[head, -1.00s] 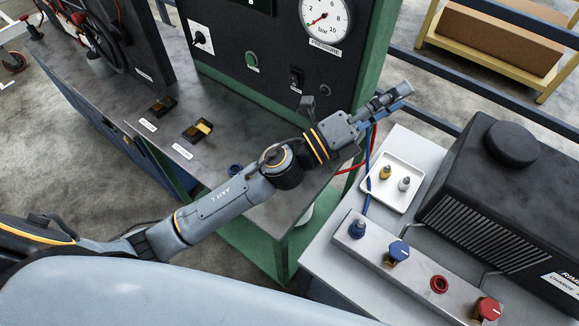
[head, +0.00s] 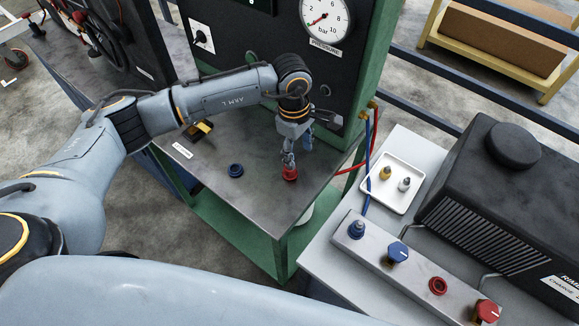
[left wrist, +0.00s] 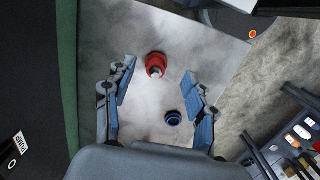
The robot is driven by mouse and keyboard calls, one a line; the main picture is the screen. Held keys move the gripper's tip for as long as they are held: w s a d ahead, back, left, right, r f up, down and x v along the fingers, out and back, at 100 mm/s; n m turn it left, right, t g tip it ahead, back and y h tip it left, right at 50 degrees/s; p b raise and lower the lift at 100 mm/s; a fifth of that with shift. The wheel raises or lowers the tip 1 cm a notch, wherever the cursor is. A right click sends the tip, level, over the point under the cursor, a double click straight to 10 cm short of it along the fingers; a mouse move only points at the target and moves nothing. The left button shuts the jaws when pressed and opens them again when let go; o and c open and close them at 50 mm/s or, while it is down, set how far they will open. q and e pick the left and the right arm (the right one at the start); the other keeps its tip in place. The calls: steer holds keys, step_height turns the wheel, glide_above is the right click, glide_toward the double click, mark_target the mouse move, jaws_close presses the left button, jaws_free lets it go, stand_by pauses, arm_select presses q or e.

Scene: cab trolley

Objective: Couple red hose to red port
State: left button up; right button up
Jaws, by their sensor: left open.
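The red port (head: 438,286) is a red ring on the grey manifold block (head: 398,262) on the right-hand trolley. The red hose (head: 353,168) comes from the green post and runs down and left towards the bench edge; its free end is not clear to me. A round red piece (head: 290,173) stands on the bench top, and shows in the left wrist view (left wrist: 155,65) with a pale middle. My left gripper (head: 298,150) points down just above it, open, with nothing held. I cannot tell if a finger touches it. My right gripper is out of view.
A blue ring-shaped piece (head: 236,170) sits on the bench left of the red piece. A blue hose (head: 366,180) runs to the blue port (head: 356,228). A red knob (head: 488,310) and blue knob (head: 398,251) stick up.

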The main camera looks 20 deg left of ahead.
arm_select(q)
steer(key=a, duration=0.1)
steer(key=w+a+y, duration=0.1)
steer(key=shift+a+r, duration=0.25)
steer(key=shift+a, duration=0.1)
steer(key=shift+s, duration=0.1)
steer(key=shift+d+f+b, duration=0.1)
steer(key=shift+f+b, duration=0.3)
steer(key=shift+f, duration=0.45)
step_height(320, 180, down, 7)
steer(key=b, duration=0.5)
steer(key=shift+f+b, duration=0.25)
steer(key=shift+b, duration=0.15)
steer(key=shift+r, duration=0.1)
steer(key=shift+b, duration=0.55)
